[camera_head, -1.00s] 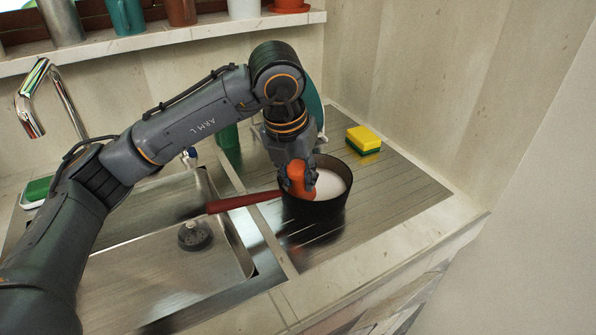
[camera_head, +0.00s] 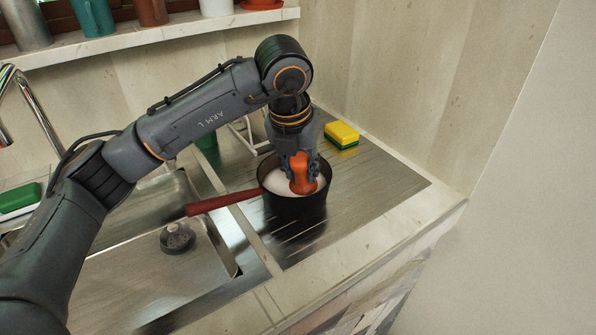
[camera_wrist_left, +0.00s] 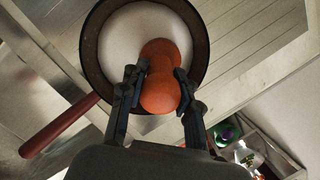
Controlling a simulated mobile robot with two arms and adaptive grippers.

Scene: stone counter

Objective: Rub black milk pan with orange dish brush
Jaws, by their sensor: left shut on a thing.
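The black milk pan (camera_head: 296,208) stands on the ribbed steel drainboard, its red handle (camera_head: 222,202) pointing left over the sink edge. A white surface, perhaps foam or liquid, shows inside it. My left gripper (camera_head: 304,176) points down into the pan's mouth and is shut on the orange dish brush (camera_head: 302,172). In the left wrist view the brush (camera_wrist_left: 160,92) sits between both fingers of the gripper (camera_wrist_left: 154,82), over the white inside of the pan (camera_wrist_left: 90,60). The brush's lower end is hidden. My right gripper does not show.
A yellow and green sponge (camera_head: 341,135) lies behind the pan, to its right. The sink (camera_head: 150,265) is left of the pan, with the tap (camera_head: 35,105) behind it. A shelf (camera_head: 150,33) with pots and cups runs along the back. The drainboard right of the pan is clear.

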